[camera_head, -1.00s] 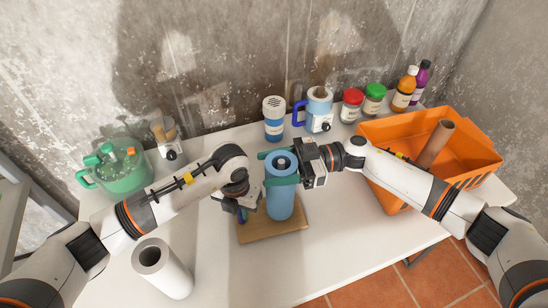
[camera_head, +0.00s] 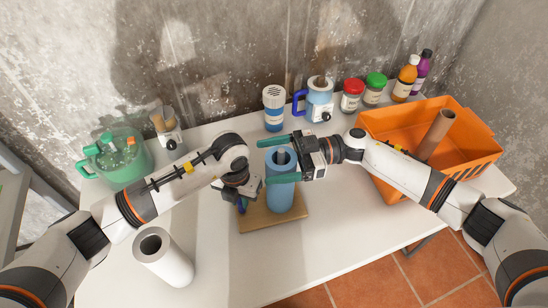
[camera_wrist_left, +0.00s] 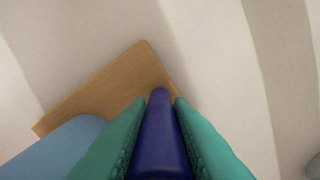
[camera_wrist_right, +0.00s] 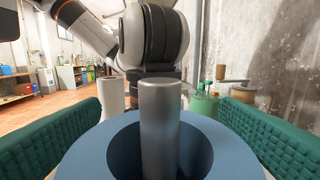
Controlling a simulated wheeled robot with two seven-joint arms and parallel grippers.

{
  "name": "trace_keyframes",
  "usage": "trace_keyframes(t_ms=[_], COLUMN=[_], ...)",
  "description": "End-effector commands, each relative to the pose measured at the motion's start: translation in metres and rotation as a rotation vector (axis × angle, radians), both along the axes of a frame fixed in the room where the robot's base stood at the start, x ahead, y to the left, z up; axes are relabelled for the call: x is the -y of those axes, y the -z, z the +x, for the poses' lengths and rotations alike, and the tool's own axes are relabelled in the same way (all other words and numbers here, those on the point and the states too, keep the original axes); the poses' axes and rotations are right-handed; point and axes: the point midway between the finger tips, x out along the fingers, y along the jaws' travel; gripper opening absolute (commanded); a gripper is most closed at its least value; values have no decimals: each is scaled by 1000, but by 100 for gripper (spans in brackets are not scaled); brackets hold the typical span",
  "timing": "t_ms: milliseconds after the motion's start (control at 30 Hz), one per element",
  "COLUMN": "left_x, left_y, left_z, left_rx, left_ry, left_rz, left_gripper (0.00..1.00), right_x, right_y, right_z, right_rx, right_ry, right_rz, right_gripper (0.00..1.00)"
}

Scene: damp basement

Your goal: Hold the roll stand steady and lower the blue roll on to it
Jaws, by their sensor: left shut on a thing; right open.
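The blue roll (camera_head: 281,190) stands upright around the metal rod (camera_wrist_right: 160,125) of the roll stand. The rod's top sticks out of the roll's open core in the right wrist view. The roll's lower end is at the stand's wooden base (camera_head: 262,222). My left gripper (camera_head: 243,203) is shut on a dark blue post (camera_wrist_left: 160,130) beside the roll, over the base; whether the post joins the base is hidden. My right gripper (camera_head: 264,161) is open, its green fingers on either side of the roll's top, apart from it.
A white roll (camera_head: 163,258) stands at the front left. An orange crate (camera_head: 470,150) is at right.

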Motion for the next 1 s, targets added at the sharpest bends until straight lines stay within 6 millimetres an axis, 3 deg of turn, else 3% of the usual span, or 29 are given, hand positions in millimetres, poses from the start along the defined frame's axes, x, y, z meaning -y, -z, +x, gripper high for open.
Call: trace_keyframes(t_ms=[167, 600, 800, 1000], left_x=[0, 0, 0, 0], left_y=[-1, -1, -1, -1], left_z=[0, 0, 0, 0], left_rx=[2, 2, 2, 2], left_ry=[0, 0, 0, 0], left_rz=[-2, -2, -2, -2], left_gripper=[0, 0, 0, 0], right_x=[19, 103, 117, 118], right_y=[0, -1, -1, -1], right_z=[4, 18, 21, 21], right_rx=[-1, -1, 0, 0], right_ry=[4, 3, 2, 1], right_rz=[-2, 0, 0, 1], right_gripper=[86, 86, 86, 86])
